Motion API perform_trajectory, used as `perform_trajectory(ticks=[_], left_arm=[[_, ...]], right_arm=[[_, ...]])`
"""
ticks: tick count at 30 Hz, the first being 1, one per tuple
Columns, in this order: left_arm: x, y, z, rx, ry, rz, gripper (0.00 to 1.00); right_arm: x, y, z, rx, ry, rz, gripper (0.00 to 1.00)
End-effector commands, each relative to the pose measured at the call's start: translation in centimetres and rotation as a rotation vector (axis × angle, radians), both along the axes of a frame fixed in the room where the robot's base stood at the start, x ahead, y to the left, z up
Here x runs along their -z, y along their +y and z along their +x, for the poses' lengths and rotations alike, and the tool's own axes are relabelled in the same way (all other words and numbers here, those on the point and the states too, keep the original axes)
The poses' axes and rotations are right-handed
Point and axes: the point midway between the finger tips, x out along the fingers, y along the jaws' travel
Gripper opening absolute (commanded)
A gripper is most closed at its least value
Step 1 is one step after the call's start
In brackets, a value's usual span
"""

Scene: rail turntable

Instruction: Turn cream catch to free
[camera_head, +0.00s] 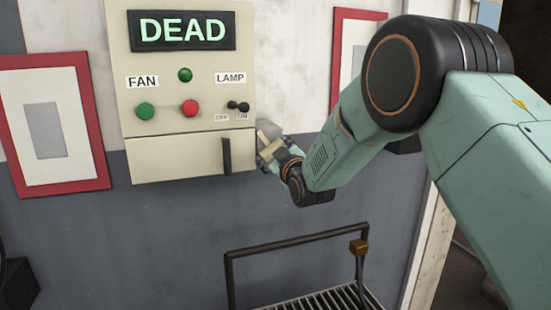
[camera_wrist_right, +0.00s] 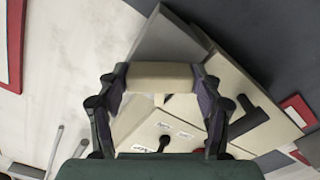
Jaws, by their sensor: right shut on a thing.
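The cream catch (camera_wrist_right: 160,76) is a short bar that spans the gap between my right gripper's fingertips in the right wrist view. My right gripper (camera_head: 271,149) is shut on it at the right side of the cream control cabinet (camera_head: 165,155). A grey block (camera_head: 268,129) shows just behind the catch, and it also appears beyond the bar in the wrist view (camera_wrist_right: 165,42). In the head view the catch is small and partly covered by the fingers. My left gripper is not in view.
The cabinet has a lit DEAD display (camera_head: 182,30), FAN and LAMP labels, green and red buttons, a small black switch (camera_head: 238,106) and a dark handle (camera_head: 226,155). Red-framed panels (camera_head: 50,125) hang nearby. A black-railed grate (camera_head: 310,300) stands below.

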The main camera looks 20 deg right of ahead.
Motion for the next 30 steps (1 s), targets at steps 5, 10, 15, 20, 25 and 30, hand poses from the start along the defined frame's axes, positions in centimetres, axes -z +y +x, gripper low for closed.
perform_trajectory(ticks=[5, 10, 15, 20, 25, 30], left_arm=[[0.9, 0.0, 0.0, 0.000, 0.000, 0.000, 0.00], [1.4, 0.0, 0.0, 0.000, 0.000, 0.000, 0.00], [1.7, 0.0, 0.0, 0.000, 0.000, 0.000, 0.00], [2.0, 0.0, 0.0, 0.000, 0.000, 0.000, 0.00], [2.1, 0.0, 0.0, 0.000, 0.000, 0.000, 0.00], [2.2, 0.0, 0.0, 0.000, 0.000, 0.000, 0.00]], right_arm=[[0.2, 0.2, 0.0, -0.002, 0.009, 0.161, 0.34], [0.2, 0.1, 0.0, -0.001, 0.013, 0.310, 0.34], [0.1, 0.1, 0.0, -0.001, 0.016, 0.434, 0.34], [0.0, 0.1, 0.0, 0.000, 0.019, 0.521, 0.34], [-0.1, 0.0, 0.0, 0.001, 0.019, 0.581, 0.34], [-0.2, 0.0, 0.0, 0.001, 0.019, 0.610, 0.34]])
